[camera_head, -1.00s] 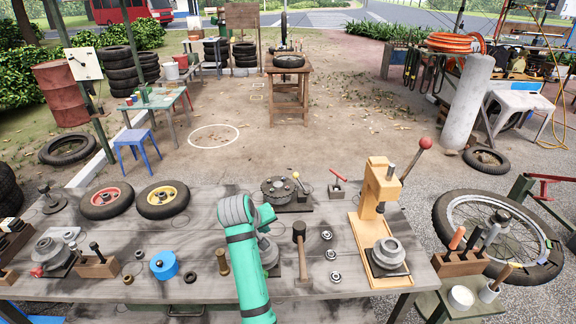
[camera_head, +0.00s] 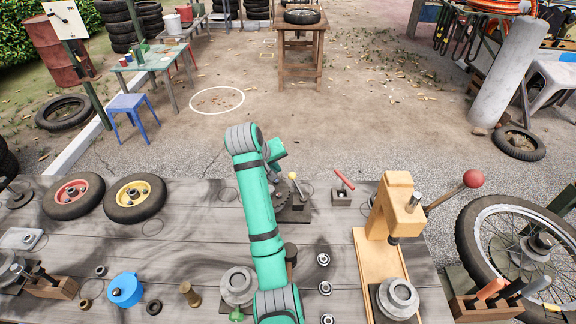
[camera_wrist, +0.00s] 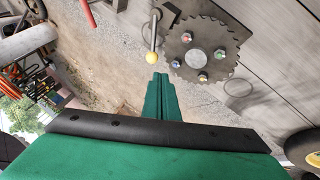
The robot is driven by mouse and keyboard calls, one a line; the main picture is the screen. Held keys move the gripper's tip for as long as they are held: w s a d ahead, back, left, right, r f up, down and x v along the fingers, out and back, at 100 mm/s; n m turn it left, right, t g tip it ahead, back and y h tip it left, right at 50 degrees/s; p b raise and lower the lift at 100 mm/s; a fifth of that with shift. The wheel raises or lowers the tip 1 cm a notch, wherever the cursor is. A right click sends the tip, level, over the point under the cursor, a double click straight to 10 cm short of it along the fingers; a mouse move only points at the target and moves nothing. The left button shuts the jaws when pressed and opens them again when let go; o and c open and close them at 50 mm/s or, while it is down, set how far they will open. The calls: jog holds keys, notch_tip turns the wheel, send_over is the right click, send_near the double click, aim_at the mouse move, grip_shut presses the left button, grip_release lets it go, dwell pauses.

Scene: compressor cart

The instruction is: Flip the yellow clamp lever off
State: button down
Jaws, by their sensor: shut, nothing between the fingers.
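The yellow-knobbed clamp lever (camera_head: 292,177) stands up from a dark clamp fixture (camera_head: 297,208) at the bench's back edge, just right of my arm's end. In the wrist view the yellow ball knob (camera_wrist: 152,57) and its metal rod (camera_wrist: 155,32) sit just beyond the fingertips. A dark toothed disc (camera_wrist: 184,62) with coloured bolts lies beside the lever there. My gripper (camera_wrist: 160,80) is shut and empty, its green fingers close to the knob; I cannot tell whether they touch. In the head view my arm hides part of the fixture and the fingers are not clear.
A red-handled lever (camera_head: 344,180) on a small block stands right of the clamp. A wooden press (camera_head: 397,210) with a red ball handle stands further right. Two small wheels (camera_head: 134,198) lie at left. A blue round can (camera_head: 125,288) stands in front of them.

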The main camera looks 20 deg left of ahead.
aim_at(298, 186)
jog(key=x, duration=1)
dwell(0.3)
jog(key=shift+w+d, duration=0.1)
jog(key=shift+d, duration=0.1)
